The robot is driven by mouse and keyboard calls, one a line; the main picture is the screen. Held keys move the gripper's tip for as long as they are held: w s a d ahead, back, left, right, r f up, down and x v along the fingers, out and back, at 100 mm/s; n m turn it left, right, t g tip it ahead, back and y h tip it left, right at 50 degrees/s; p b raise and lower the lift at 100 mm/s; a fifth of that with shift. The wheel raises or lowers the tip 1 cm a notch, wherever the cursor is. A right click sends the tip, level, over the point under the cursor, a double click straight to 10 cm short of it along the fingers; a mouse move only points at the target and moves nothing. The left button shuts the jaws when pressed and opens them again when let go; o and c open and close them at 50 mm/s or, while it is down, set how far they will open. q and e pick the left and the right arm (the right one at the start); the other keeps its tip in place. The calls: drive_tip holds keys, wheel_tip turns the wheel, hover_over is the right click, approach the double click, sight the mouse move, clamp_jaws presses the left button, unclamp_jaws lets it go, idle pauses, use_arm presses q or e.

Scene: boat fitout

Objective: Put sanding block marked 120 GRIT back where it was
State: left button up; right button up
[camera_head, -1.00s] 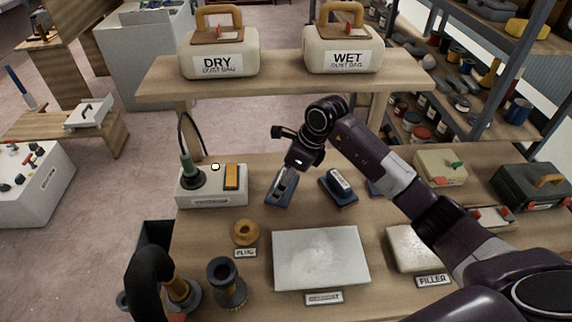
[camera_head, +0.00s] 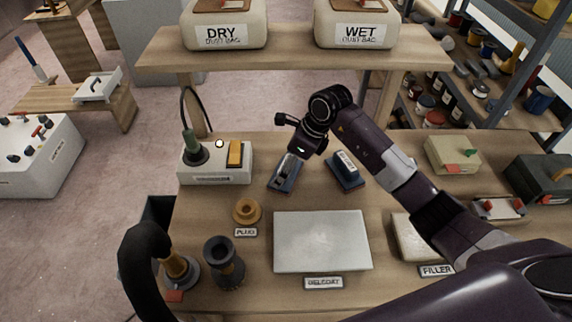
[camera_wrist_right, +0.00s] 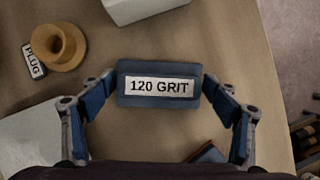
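The sanding block marked 120 GRIT (camera_wrist_right: 160,87) is dark blue with a white label, facing up in the right wrist view. My right gripper (camera_wrist_right: 160,80) has a finger at each short end, with the tips close against it; it appears shut on the block. In the head view the right gripper (camera_head: 287,164) is above the workbench, and the block (camera_head: 283,181) shows partly beneath it. Whether the block touches the bench is hard to tell. A second blue sanding block (camera_head: 346,171) lies just right; its label is not legible. My left gripper is not in view.
The workbench also holds a switch box (camera_head: 215,171) with a lamp, the brown plug (camera_head: 246,211), a grey plate (camera_head: 322,240) and the filler block (camera_head: 405,234). A shelf (camera_head: 290,56) with DRY and WET dust bags stands behind. Black hose-like parts stand at front left.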

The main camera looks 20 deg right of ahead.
drive_tip(key=shift+o, duration=0.4)
drive_tip(key=shift+w+d, duration=0.1)
drive_tip(key=shift+d, duration=0.1)
drive_tip(key=shift+a+r, duration=0.1)
drive_tip(key=shift+r, duration=0.15)
drive_tip(key=b+v, duration=0.2)
drive_tip(key=v, duration=1)
drive_tip(key=shift+f, duration=0.1)
